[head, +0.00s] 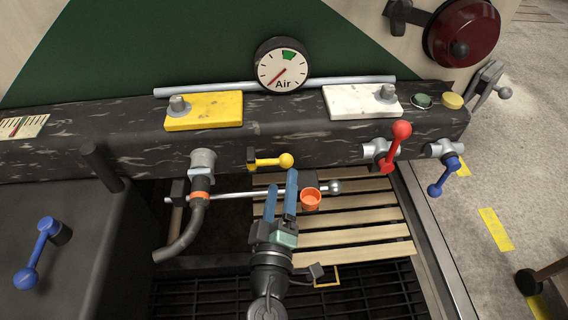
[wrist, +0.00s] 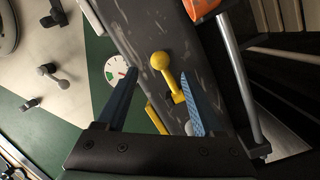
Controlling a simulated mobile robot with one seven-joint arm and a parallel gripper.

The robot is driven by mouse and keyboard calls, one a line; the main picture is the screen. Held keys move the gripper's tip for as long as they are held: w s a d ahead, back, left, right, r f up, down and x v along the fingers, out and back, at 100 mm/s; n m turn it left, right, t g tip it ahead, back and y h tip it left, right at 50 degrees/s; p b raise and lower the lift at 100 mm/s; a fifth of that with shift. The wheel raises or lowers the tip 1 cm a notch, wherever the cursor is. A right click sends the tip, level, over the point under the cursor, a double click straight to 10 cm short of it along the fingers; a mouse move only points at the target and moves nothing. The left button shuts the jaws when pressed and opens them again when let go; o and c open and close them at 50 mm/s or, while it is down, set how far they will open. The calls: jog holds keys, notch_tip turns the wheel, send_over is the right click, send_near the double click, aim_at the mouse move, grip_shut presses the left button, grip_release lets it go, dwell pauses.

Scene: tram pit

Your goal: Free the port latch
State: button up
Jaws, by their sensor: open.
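No label marks which part is the port latch. A small yellow lever with a ball knob (head: 286,160) is on the front face of the dark beam, its arm lying roughly level. My gripper (head: 281,183) is open and empty just below and in front of it. In the wrist view the yellow lever (wrist: 161,62) shows between the two blue fingers of my gripper (wrist: 158,74); I cannot tell whether they touch it.
A red lever (head: 401,131) and a blue lever (head: 436,190) stand right on the beam (head: 70,135). A hose coupling (head: 202,163) hangs left. An air gauge (head: 282,64) sits above. Wooden slats (head: 370,228) and a dark grating (head: 370,292) lie below.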

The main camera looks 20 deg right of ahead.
aim_at(284, 166)
jog(key=x, duration=0.5)
jog(key=shift+w+d, duration=0.15)
jog(key=shift+w, duration=0.2)
grip_shut()
dwell(1.2)
